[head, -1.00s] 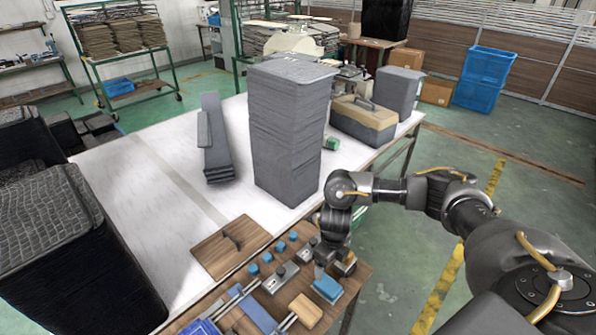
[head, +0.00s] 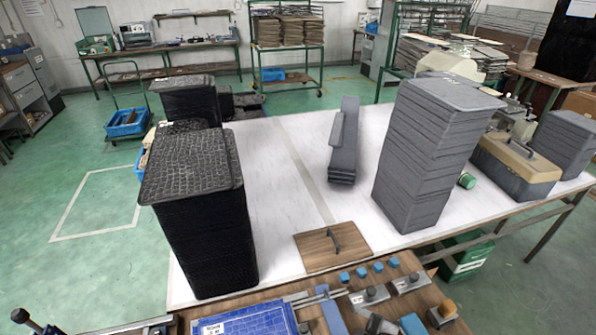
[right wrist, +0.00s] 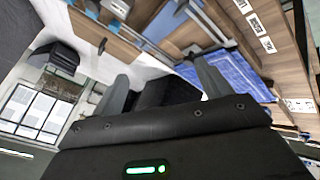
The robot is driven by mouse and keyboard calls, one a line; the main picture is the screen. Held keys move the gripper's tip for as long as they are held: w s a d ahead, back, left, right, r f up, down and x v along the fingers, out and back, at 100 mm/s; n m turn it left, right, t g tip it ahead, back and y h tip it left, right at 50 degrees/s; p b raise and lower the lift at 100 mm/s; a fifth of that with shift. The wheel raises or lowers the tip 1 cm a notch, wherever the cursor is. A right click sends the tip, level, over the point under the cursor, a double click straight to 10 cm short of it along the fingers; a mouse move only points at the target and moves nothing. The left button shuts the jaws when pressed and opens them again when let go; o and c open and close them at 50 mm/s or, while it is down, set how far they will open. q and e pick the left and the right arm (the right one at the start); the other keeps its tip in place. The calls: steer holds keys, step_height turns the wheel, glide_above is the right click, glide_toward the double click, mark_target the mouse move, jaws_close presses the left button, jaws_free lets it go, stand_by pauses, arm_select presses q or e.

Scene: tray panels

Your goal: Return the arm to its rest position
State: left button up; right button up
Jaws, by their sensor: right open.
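My right gripper (right wrist: 162,78) shows in the right wrist view, with its two grey fingers spread apart and nothing between them. It is tilted, and dark stacked panels lie beyond the fingers. The blue tray (right wrist: 222,75) and the wooden bench top (right wrist: 205,18) also show in that view. In the head view, neither gripper can be made out. A wooden board with a dark handle (head: 315,251) lies at the front edge of the white table (head: 275,225).
A tall black panel stack (head: 205,235) stands front left and a tall grey stack (head: 425,155) stands right. Long grey pieces (head: 343,150) lie between them. Blue blocks (head: 362,271), a blue tray (head: 250,319) and tools crowd the front bench. A beige-and-grey toolbox (head: 515,165) sits at right.

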steer(key=s+d+f+m+g+h, duration=0.3)
steer(key=s+d+m+g, duration=0.1)
steer(key=s+d+m, duration=0.9)
step_height(320, 180, down, 28)
steer(key=a+n+g+b, duration=0.1)
steer(key=a+b, duration=0.2)
steer(key=b, duration=0.2)
steer(key=s+d+f+b, duration=0.1)
steer(key=s+f+b, duration=0.1)
steer(key=s+f, duration=0.7)
steer(key=s+d+f+g+b, duration=0.1)
steer(key=s+d+f+b, duration=0.1)
steer(key=s+f, duration=0.7)
step_height(320, 180, down, 5)
steer(key=shift+d+r+n, duration=0.1)
steer(key=shift+d+n, duration=0.15)
steer(key=shift+n, duration=0.05)
